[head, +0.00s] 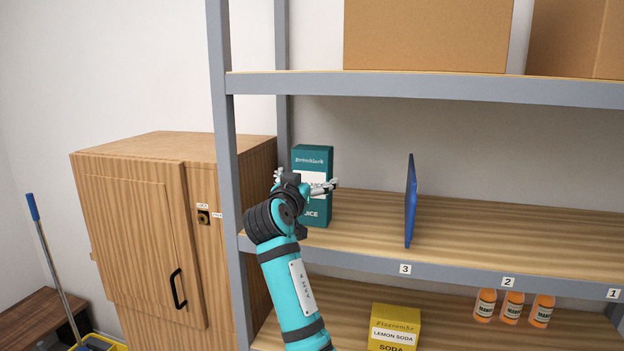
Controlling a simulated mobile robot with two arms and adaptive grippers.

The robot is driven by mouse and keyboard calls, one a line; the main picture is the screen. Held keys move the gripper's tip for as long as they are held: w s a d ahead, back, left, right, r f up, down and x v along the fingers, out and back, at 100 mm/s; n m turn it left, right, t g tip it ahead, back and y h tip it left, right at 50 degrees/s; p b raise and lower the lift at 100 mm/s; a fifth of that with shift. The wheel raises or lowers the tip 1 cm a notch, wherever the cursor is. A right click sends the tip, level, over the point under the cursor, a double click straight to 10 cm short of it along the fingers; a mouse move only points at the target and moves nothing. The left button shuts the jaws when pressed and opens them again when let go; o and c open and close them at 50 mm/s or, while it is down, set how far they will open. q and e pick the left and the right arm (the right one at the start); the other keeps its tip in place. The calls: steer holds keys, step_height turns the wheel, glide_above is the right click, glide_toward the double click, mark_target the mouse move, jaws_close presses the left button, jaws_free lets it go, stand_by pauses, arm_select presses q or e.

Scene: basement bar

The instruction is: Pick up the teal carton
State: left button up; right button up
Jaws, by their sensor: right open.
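The teal carton (312,157) stands upright on the middle shelf (470,230), near its left end. It has a white label band and lettering ending in "ICE". My right gripper (305,181) is in front of the carton, with its fingers spread to the left and right. It is open and hides part of the carton's front and lower left side. Whether the fingers touch the carton I cannot tell. My left gripper is not in view.
A thin blue panel (410,200) stands upright to the carton's right. A shelf upright (225,150) and wooden cabinet (140,220) are to the left. Below are a yellow soda carton (394,326) and orange bottles (512,305). Cardboard boxes (430,35) are above. The middle shelf's right side is clear.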

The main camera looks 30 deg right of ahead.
steer(key=p+x, duration=0.1)
steer(key=x, duration=0.2)
steer(key=shift+s+r, duration=0.1)
steer(key=shift+r, duration=0.1)
steer(key=shift+w+d+f, duration=0.15)
steer(key=shift+w+d, duration=0.1)
steer(key=shift+d, duration=0.1)
steer(key=shift+a, duration=0.15)
steer(key=shift+c, duration=1.2)
steer(key=c, duration=1.2)
steer(key=shift+s+r, duration=0.1)
steer(key=shift+r, duration=0.15)
steer(key=shift+c, duration=0.2)
